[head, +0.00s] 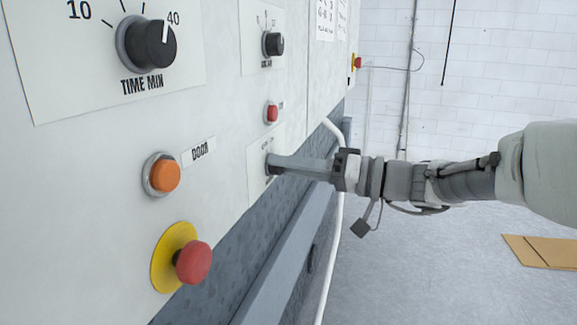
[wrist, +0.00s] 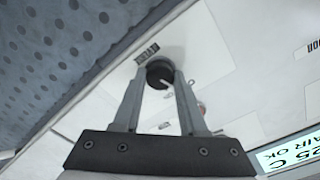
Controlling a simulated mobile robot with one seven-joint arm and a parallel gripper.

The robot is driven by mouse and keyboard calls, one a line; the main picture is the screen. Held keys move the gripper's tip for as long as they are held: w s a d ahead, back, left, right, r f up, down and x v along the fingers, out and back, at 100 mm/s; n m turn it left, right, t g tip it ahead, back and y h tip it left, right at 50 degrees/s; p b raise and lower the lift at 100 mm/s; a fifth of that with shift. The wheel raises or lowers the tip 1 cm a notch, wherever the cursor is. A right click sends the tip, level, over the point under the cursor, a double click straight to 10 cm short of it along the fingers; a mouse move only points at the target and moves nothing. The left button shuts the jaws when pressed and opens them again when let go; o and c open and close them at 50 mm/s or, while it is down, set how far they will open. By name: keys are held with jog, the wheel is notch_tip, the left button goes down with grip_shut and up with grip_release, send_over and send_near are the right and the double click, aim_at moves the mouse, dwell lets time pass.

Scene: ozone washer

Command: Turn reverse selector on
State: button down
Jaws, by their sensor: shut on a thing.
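The reverse selector, a small dark round knob (wrist: 159,73), sits on a pale plate on the washer's panel. In the wrist view a light pointer mark shows on its face, near the right finger, and a short label lies beside it, too blurred to read surely. My gripper (wrist: 162,80) reaches straight at the panel with a fingertip on each side of the knob, shut on it. In the head view my gripper (head: 281,163) comes in from the right and its fingers hide most of the knob.
On the panel nearer the head camera are the time dial (head: 146,43), an orange door button (head: 164,176) and a red emergency button (head: 193,262) on yellow. A small red button (head: 271,113) and another dial (head: 272,44) are above my gripper. Open floor (head: 450,270) lies right.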

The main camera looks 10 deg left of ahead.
jog(key=shift+m, duration=3.9)
jog(key=shift+c, duration=2.2)
grip_release()
jog(key=shift+d, duration=0.1)
